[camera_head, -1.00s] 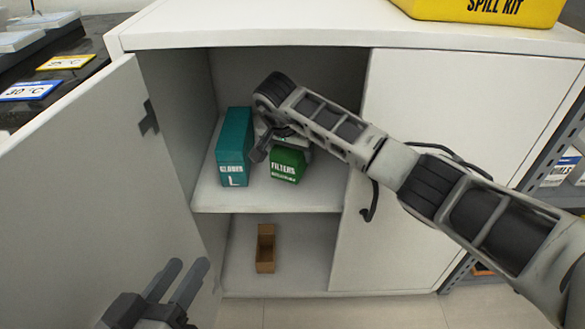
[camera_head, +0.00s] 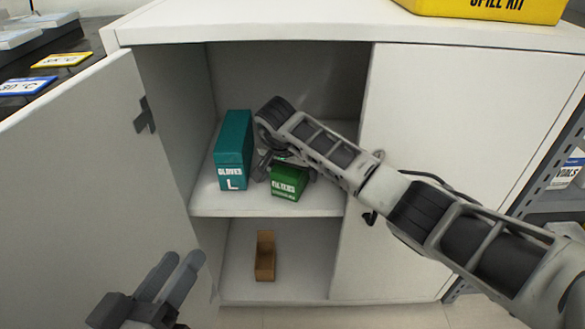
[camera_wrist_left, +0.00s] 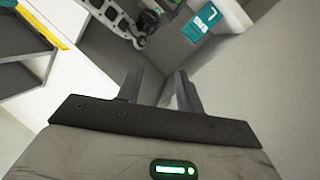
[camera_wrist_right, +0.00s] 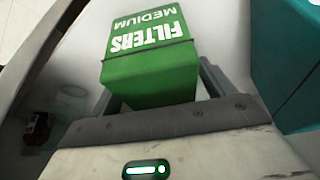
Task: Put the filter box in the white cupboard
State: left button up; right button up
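The green filter box (camera_head: 288,182), labelled FILTERS MEDIUM, is inside the white cupboard (camera_head: 460,140), over the upper shelf (camera_head: 318,205). I cannot tell whether its base touches the shelf. My right gripper (camera_head: 280,166) reaches in from the right, partly hidden by its own wrist. In the right wrist view its fingers (camera_wrist_right: 160,90) lie on both sides of the filter box (camera_wrist_right: 150,75), closed on it. My left gripper (camera_head: 175,275) is open and empty in front of the open left door (camera_head: 90,190); its parted fingers show in the left wrist view (camera_wrist_left: 157,88).
A teal gloves box (camera_head: 233,150) stands just left of the filter box. A small open brown box (camera_head: 265,258) is on the lower shelf. The right door is shut. A yellow spill kit (camera_head: 485,8) sits on top. Free shelf shows right of the filter box.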

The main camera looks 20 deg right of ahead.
jog(key=shift+r, duration=0.35)
jog(key=p+v, duration=0.3)
jog(key=v, duration=0.3)
jog(key=shift+s+r, duration=0.1)
jog(key=shift+r, duration=0.1)
pick_arm(q)
jog(key=shift+s+a+f+m+g+y, duration=0.15)
jog(key=shift+a+f+m+g+y, duration=0.2)
jog(key=shift+f+m+g+y, duration=0.35)
pick_arm(e)
jog(key=shift+s+a+r, duration=0.2)
jog(key=shift+r, duration=0.1)
